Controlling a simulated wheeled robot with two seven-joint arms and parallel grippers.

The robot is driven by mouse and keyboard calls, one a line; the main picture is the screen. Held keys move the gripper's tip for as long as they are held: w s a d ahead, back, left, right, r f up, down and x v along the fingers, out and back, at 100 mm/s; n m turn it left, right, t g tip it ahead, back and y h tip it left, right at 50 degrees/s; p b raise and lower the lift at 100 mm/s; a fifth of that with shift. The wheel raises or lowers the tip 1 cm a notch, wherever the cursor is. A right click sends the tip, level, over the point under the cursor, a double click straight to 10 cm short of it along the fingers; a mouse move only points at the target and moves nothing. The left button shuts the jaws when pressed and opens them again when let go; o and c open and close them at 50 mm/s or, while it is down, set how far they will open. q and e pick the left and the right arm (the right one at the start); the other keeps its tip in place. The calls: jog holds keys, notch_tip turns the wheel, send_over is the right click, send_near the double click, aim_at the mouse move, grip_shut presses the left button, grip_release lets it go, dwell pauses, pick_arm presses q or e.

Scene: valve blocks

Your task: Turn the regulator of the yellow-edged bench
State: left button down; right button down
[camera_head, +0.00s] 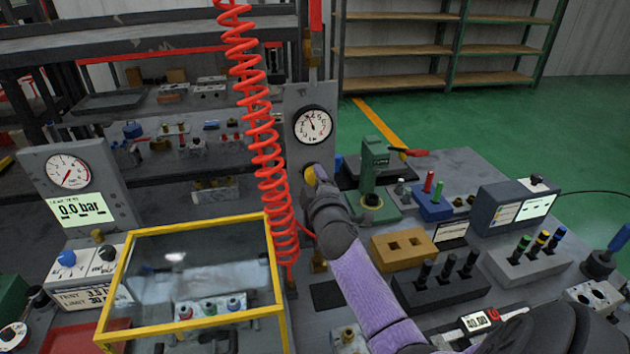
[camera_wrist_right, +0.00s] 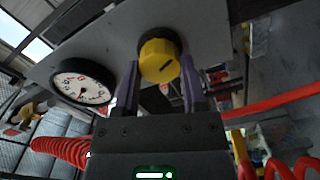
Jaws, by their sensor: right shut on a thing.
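The regulator's yellow knob (camera_head: 310,175) sits on an upright grey panel (camera_head: 290,100), below a round white gauge (camera_head: 313,125). My right gripper (camera_head: 320,180) reaches the knob from the front. In the wrist view its two purple fingers (camera_wrist_right: 160,76) are on either side of the knob, shut on it. The right hand and forearm hide part of the panel below the knob. My left gripper is not in view.
A red coiled hose (camera_head: 262,130) hangs close left of the panel. A yellow-edged glass cover (camera_head: 195,232) stands in front of it. A green press (camera_head: 376,175) and several blocks stand right of my arm. A 0.0 bar display (camera_head: 82,208) is at left.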

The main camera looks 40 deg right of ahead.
jog(key=shift+m, duration=0.3)
dwell(0.4)
jog(key=shift+c, duration=0.7)
grip_release()
jog(key=shift+d, duration=0.1)
jog(key=p+v, duration=0.2)
jog(key=v, duration=0.8)
jog(key=shift+s, duration=0.1)
